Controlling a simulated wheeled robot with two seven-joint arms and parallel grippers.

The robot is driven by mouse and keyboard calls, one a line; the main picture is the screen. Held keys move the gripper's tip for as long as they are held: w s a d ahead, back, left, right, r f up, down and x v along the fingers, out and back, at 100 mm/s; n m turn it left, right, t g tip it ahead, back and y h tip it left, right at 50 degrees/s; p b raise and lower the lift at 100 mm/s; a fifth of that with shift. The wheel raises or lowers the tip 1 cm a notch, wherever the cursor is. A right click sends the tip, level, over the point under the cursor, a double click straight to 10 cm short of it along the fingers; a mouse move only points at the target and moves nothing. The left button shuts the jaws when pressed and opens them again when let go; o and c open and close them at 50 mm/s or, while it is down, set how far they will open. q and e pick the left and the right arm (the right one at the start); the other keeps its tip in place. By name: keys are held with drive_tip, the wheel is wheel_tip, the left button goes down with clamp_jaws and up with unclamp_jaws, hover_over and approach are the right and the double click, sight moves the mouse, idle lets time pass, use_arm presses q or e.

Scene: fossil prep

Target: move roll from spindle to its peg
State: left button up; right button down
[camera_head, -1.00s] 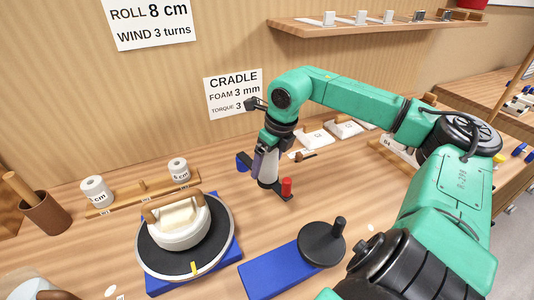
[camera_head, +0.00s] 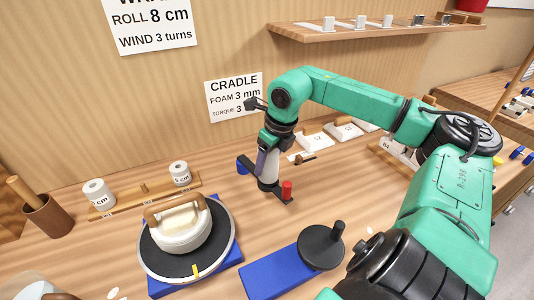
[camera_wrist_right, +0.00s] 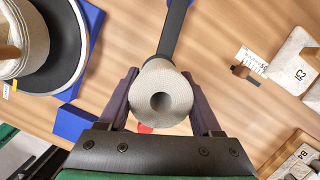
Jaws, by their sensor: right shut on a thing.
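My right gripper (camera_head: 266,168) is shut on a pale grey-white roll (camera_wrist_right: 160,98), with one dark finger on each side of it in the right wrist view. The roll is upright and its hollow core faces the wrist camera. It is at the spindle, whose dark crank bar with a red handle (camera_head: 287,190) shows beside the roll's lower end. I cannot tell whether the roll is still around the spindle or just above it. A wooden rack (camera_head: 127,203) at the left holds two white rolls, with a bare peg (camera_head: 143,188) between them. My left gripper is not in view.
A turntable (camera_head: 165,262) with a white, wood-handled piece stands in front of the rack. A blue base with a black crank disc (camera_head: 321,247) is at front centre. A brown cup (camera_head: 48,217) stands far left. White blocks (camera_head: 313,142) lie behind my arm.

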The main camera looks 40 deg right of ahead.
drive_tip(key=shift+w+r+p+v, duration=0.1)
drive_tip(key=shift+w+p+v, duration=0.2)
drive_tip(key=shift+p+v, duration=0.9)
drive_tip(key=shift+w+r+p+v, duration=0.1)
drive_tip(key=shift+w+p+v, duration=0.2)
drive_tip(key=shift+p+v, duration=0.95)
drive_tip(key=shift+w+p+v, duration=0.3)
drive_tip(key=shift+p+v, duration=0.9)
drive_tip(key=p+v, duration=0.2)
drive_tip(key=w+p+v, duration=0.1)
drive_tip(key=p+v, duration=0.2)
drive_tip(key=shift+w+a+r, duration=0.1)
drive_tip(key=shift+r, duration=0.05)
